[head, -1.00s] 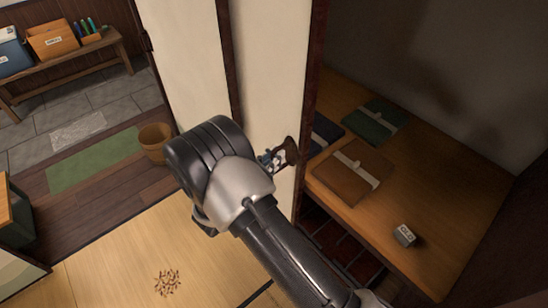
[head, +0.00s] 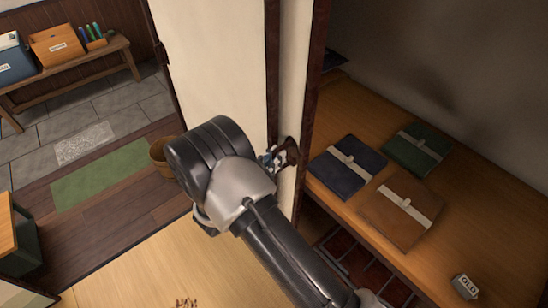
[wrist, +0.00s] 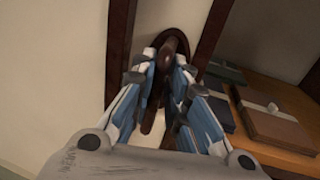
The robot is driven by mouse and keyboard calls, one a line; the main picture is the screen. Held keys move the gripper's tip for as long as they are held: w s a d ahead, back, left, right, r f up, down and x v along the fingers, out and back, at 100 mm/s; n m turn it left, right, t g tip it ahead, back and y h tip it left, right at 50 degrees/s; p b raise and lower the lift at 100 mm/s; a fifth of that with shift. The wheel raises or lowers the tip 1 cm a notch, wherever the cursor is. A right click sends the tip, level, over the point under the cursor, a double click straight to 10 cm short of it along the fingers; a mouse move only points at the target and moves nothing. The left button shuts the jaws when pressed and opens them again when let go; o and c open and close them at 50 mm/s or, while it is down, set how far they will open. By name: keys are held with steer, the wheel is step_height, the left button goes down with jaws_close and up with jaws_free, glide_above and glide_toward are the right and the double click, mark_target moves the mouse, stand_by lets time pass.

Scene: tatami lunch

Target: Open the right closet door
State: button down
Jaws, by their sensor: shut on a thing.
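The right closet door (head: 293,70) is a pale sliding panel with a dark wooden frame, standing partly open, with the closet interior showing to its right. In the wrist view its dark handle (wrist: 175,44) stands on an oval plate between my fingers. My gripper (wrist: 172,75) is shut on the handle. In the head view my gripper (head: 275,158) is at the door's handle, partly hidden by my arm. Another pale panel (head: 210,70) is to the left, overlapped with the right door.
The closet shelf (head: 345,92) holds a dark blue folded bundle (head: 335,172), a brown one (head: 385,220), a green one (head: 410,158) and a small grey block (head: 465,286). A basket (head: 163,158) stands left of the panels.

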steer(key=c, duration=1.7)
jaws_free()
steer(key=shift+o, duration=0.2)
steer(key=shift+s, duration=0.1)
steer(key=v, duration=1.2)
